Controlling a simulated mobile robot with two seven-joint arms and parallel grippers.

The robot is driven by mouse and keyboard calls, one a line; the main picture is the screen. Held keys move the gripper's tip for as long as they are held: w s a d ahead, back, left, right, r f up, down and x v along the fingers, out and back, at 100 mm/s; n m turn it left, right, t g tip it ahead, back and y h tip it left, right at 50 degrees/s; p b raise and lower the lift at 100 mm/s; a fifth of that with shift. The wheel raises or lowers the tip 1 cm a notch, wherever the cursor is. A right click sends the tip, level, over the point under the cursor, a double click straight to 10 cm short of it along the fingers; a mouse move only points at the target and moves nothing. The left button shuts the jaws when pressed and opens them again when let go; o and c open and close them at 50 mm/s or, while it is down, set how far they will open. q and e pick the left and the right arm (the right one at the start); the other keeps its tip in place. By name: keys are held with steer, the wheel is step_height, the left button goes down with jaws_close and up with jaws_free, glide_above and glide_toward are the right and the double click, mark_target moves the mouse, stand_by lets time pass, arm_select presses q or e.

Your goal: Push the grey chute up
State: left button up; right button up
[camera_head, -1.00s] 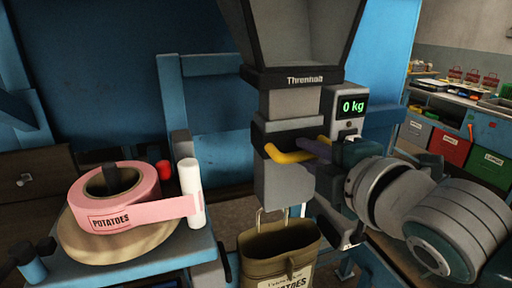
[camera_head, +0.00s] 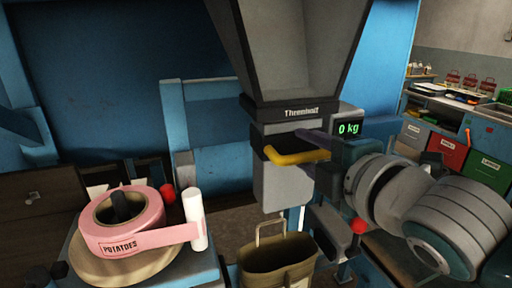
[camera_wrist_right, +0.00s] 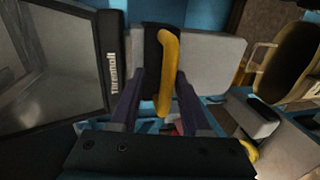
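The grey chute (camera_head: 272,188) hangs under the hopper, with a yellow handle (camera_head: 296,157) across its front. In the right wrist view the handle (camera_wrist_right: 168,70) runs lengthwise between the two dark fingers of my right gripper (camera_wrist_right: 160,95). The fingers stand apart. The finger on the right of that view lies close to the handle, and a gap shows on the other side; contact is not certain. In the head view my right gripper (camera_head: 312,150) reaches in from the right, fingers at the handle's right end. My left gripper is not in view.
The grey hopper (camera_head: 290,50) is above the chute, with a display (camera_head: 348,128) reading 0 kg beside it. An open brown sack (camera_head: 278,268) hangs below. A red knob (camera_head: 359,226) is under my right wrist. A pink tape roll (camera_head: 120,222) stands left.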

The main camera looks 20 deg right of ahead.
steer(key=shift+f, duration=0.15)
steer(key=shift+s, duration=0.55)
steer(key=b+v, duration=0.2)
steer(key=v, duration=0.6)
steer(key=shift+s+r, duration=0.3)
steer(key=shift+s, duration=0.1)
